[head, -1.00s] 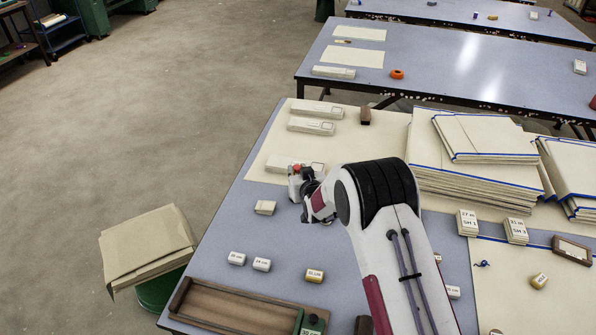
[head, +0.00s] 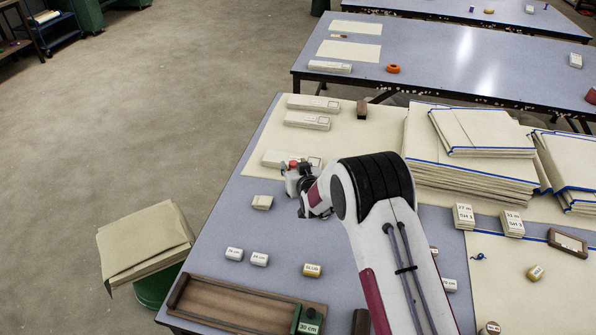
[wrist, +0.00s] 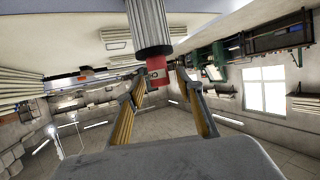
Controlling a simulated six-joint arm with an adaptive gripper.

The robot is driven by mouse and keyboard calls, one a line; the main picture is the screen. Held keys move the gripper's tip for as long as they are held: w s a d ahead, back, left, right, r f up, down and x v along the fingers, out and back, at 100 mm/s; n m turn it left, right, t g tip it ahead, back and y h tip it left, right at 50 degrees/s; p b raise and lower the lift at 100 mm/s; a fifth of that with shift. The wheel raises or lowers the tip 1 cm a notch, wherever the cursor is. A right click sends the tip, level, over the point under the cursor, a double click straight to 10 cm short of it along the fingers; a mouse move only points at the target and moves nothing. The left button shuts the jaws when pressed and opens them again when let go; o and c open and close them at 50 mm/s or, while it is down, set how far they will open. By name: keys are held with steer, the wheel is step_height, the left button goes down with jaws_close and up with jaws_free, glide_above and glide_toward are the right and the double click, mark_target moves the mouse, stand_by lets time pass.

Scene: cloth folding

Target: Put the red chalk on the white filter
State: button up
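The red chalk (wrist: 157,69) shows between my fingertips in the wrist view, against the near end of a pale ribbed block. In the head view the chalk is a small red spot (head: 293,163) by my gripper (head: 300,181). The block looks like the white filter (wrist: 155,25); in the head view it is the long white block (head: 278,158) lying on the table beside my gripper. In the wrist view the fingers of my gripper (wrist: 158,82) stand apart on both sides of the chalk, with a narrow gap visible. I cannot tell whether the chalk fully rests on the filter.
Paper stacks (head: 470,175) fill the right. A wooden tray (head: 235,305) is at the front left.

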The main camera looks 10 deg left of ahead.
steer(key=shift+r, duration=0.15)
steer(key=v, duration=1.2)
stand_by(0.3)
steer(key=shift+d, duration=0.1)
stand_by(0.8)
steer(key=s+d+r+m+g+h, duration=0.1)
steer(key=s+d+r+h, duration=0.1)
steer(key=s+d+r, duration=0.65)
steer(key=s+d+r+m+g+h, duration=0.2)
steer(key=s+d+r, duration=0.3)
steer(key=d+r, duration=0.65)
steer(key=s+d+g, duration=0.1)
steer(key=s+d, duration=0.3)
steer(key=s, duration=0.5)
steer(key=s+d+m+g+h, duration=0.1)
steer(key=s+d, duration=0.3)
steer(key=s, duration=0.5)
steer(key=s+d+r+m+g+h, duration=0.1)
steer(key=s+d, duration=0.3)
steer(key=s, duration=0.6)
